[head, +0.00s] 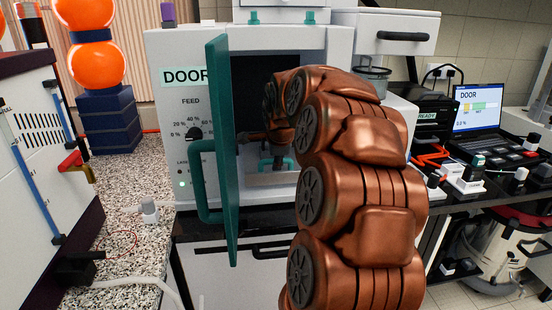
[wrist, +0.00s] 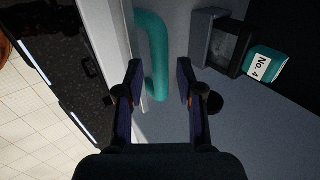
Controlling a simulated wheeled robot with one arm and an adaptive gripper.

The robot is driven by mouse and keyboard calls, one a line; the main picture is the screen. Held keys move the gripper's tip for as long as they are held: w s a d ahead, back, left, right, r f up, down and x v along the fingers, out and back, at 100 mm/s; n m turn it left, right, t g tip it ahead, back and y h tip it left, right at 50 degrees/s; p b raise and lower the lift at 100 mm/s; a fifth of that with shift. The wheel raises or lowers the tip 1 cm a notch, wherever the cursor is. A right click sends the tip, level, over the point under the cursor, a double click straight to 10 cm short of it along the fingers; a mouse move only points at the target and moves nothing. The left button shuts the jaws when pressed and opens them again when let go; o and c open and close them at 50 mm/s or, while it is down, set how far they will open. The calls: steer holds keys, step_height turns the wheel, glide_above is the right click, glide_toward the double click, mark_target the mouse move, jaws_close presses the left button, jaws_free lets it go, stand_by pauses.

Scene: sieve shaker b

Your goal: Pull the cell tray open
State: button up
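The teal door (head: 222,150) of the white machine stands swung open. My copper arm reaches into the machine's dark chamber (head: 250,85). Low in the chamber is a pale tray front (head: 262,180) with a teal handle (head: 290,164), partly hidden by my arm. In the wrist view my gripper (wrist: 158,85) is open, with a finger on each side of a teal bar handle (wrist: 153,40). The handle's near end lies between the fingertips, and a gap shows on the right side. I cannot tell whether the left finger touches it.
The door's own handle (head: 203,185) sticks out left of my arm. In the wrist view a grey block (wrist: 222,45) with a teal piece marked No. 4 (wrist: 264,66) sits at upper right. A laptop (head: 478,110) and small parts stand on the right bench.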

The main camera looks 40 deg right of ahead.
jaws_close()
stand_by(0.3)
steer(key=shift+s, duration=0.1)
steer(key=s+a+b, duration=0.9)
steer(key=s+a, duration=0.4)
steer(key=s, duration=0.4)
steer(key=shift+a+f, duration=0.1)
steer(key=shift+a, duration=0.05)
jaws_free()
steer(key=shift+s+a, duration=0.1)
steer(key=shift+s, duration=0.05)
steer(key=shift+o, duration=1)
